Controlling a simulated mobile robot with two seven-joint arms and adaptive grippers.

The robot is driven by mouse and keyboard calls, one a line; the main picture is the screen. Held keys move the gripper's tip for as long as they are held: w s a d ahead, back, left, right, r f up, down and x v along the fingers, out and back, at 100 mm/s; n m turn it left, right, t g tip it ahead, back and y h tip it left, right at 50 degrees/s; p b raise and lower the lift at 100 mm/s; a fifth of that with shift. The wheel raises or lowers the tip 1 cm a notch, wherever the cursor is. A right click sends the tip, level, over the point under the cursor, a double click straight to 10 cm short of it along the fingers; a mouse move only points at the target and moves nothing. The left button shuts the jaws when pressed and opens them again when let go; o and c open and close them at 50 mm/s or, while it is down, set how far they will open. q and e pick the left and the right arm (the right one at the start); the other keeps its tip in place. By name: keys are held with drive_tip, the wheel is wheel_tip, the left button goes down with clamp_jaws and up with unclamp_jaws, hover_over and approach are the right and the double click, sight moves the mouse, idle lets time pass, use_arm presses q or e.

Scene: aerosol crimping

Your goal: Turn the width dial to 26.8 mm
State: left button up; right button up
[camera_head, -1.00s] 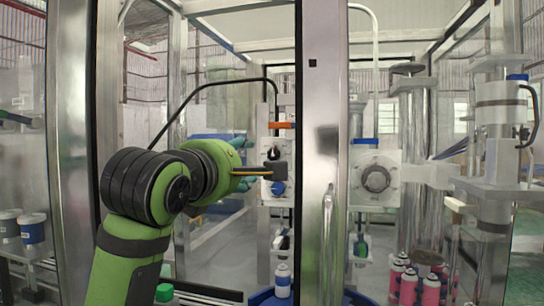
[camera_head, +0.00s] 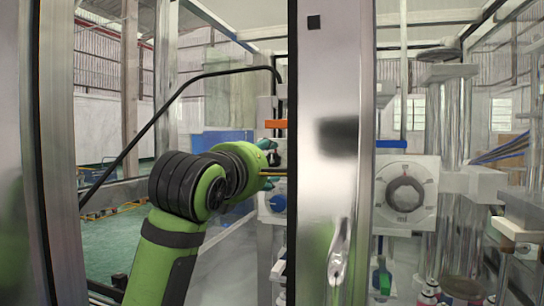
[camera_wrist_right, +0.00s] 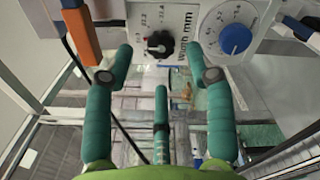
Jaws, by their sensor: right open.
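The width dial (camera_wrist_right: 160,43) is a small black knob with a red part, on a white panel lettered "width mm" in the right wrist view. Numbers are printed around it, too blurred to read surely, and I cannot tell its setting. My right gripper (camera_wrist_right: 159,52) is open, with teal fingers. In that picture two fingertips lie left and right of the dial and a third finger is below. I see no finger touching the dial. In the head view my right gripper (camera_head: 268,166) is at the panel, partly hidden by the frame post. My left gripper is not in view.
A blue knob (camera_wrist_right: 236,39) with its own scale is beside the width dial. An orange block (camera_wrist_right: 81,36) is at the panel's left. A metal post (camera_head: 326,160) stands right of my arm. A grey round knob (camera_head: 405,194) is on another white block further right.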

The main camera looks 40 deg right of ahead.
sight(272, 161)
drive_tip(key=p+x, duration=0.1)
drive_tip(key=x, duration=0.3)
drive_tip(key=shift+w+d+f, duration=0.1)
drive_tip(key=shift+w+d, duration=0.05)
drive_tip(key=shift+d, duration=0.2)
clamp_jaws()
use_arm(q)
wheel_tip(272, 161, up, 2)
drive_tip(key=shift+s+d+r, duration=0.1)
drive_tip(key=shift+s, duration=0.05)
